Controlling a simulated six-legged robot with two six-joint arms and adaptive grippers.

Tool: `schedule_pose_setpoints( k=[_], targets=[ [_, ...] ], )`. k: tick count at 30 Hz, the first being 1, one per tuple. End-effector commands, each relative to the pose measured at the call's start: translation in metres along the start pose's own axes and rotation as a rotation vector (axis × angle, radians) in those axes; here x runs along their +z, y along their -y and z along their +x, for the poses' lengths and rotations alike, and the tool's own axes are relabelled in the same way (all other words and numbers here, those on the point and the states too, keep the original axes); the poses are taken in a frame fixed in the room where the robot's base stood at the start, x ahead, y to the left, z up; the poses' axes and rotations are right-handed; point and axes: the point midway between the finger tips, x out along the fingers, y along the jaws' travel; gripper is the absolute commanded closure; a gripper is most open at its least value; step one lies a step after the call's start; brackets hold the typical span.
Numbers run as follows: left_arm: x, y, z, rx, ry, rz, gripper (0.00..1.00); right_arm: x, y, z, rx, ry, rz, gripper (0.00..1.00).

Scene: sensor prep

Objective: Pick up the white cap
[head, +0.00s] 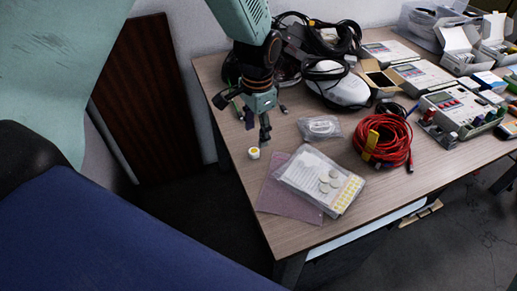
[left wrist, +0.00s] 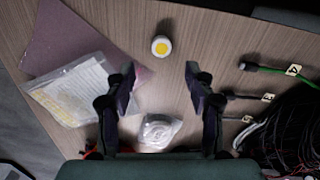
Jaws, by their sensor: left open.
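The white cap (head: 254,153) is small and round with a yellow centre. It lies on the wooden table near the left edge in the head view. My left gripper (head: 257,130) is above the table just behind the cap and apart from it. In the left wrist view the cap (left wrist: 161,46) lies beyond the fingertips, roughly in line with the gap between them. The left gripper (left wrist: 160,75) is open, with nothing between its fingertips. My right gripper is not in view.
A mauve sheet (head: 272,196) and a clear bag with papers and discs (head: 310,172) lie in front of the cap. A small clear bag (head: 320,127), a red cable coil (head: 384,138) and black cables stand to the right. Bare wood surrounds the cap.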

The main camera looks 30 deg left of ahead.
Motion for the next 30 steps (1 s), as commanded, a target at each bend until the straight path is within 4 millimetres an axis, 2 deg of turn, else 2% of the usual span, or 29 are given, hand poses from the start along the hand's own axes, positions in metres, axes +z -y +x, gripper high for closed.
schedule_pose_setpoints(
  k=[1, 8, 16, 24, 30],
  targets=[
    [0.002, -0.001, 0.009, 0.003, 0.003, -0.001, 0.46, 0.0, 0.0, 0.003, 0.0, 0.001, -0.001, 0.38],
    [0.004, -0.002, 0.027, 0.003, 0.002, -0.002, 0.46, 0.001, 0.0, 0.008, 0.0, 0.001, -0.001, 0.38],
    [0.002, 0.0, 0.065, 0.002, 0.002, -0.003, 0.46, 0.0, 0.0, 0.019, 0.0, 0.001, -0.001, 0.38],
    [-0.001, 0.002, 0.067, 0.001, 0.0, -0.002, 0.47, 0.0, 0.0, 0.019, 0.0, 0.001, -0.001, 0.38],
    [-0.001, 0.002, 0.067, 0.001, 0.0, -0.002, 0.64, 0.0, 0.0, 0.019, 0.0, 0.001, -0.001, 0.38]
  ],
)
